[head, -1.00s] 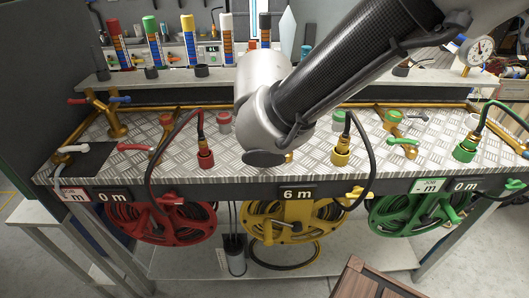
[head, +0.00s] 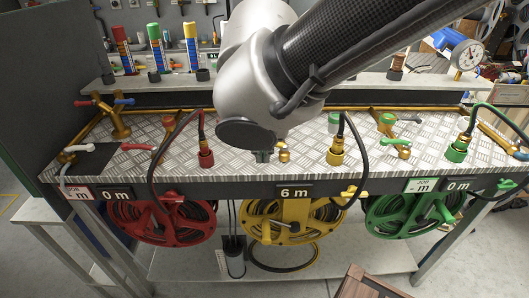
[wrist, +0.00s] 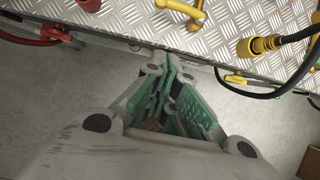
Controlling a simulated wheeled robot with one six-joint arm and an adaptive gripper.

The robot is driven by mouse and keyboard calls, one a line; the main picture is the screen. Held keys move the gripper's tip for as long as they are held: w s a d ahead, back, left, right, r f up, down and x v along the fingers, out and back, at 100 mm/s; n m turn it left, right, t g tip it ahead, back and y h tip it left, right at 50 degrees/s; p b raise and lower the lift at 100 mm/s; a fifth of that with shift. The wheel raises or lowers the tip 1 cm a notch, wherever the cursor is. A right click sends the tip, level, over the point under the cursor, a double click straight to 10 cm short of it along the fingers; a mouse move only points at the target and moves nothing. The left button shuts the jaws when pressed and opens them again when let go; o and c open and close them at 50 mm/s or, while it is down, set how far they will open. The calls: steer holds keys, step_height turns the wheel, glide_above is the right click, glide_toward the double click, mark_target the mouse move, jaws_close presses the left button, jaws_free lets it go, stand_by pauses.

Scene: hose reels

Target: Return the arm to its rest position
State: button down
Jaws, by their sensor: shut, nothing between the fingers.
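My gripper (wrist: 172,75) shows in the wrist view with its green-padded fingers together and nothing between them. It hangs over grey floor, beside the edge of the metal bench. In the head view my arm reaches in from the upper right and its rounded wrist is above the middle of the bench (head: 225,178). The gripper is mostly hidden there behind the wrist.
Red (head: 163,222), yellow (head: 262,228) and green (head: 385,215) hose reels hang below the bench front. Yellow reads 6 m; red and green read 0 m. Black hoses loop over the edge. Taps and a gauge (head: 466,55) stand behind. A brown box (head: 365,284) is at the front.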

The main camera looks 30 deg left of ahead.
steer(key=w+d+r+m+g+h, duration=0.1)
steer(key=w+d+m, duration=0.3)
steer(key=d+m, duration=0.55)
steer(key=w+d+r+m+g+h, duration=0.1)
steer(key=w+d+m, duration=0.2)
steer(key=d+m, duration=0.65)
steer(key=w+d+m+g+h, duration=0.1)
steer(key=w+d+m, duration=0.3)
steer(key=d+m, duration=0.55)
steer(key=s+d+r+m+t, duration=0.1)
steer(key=d+m, duration=0.6)
steer(key=d, duration=1)
steer(key=s+d+r+m+t, duration=0.2)
steer(key=d+r+m, duration=0.3)
steer(key=d, duration=1.2)
steer(key=shift+s+m, duration=0.75)
steer(key=shift+m, duration=0.4)
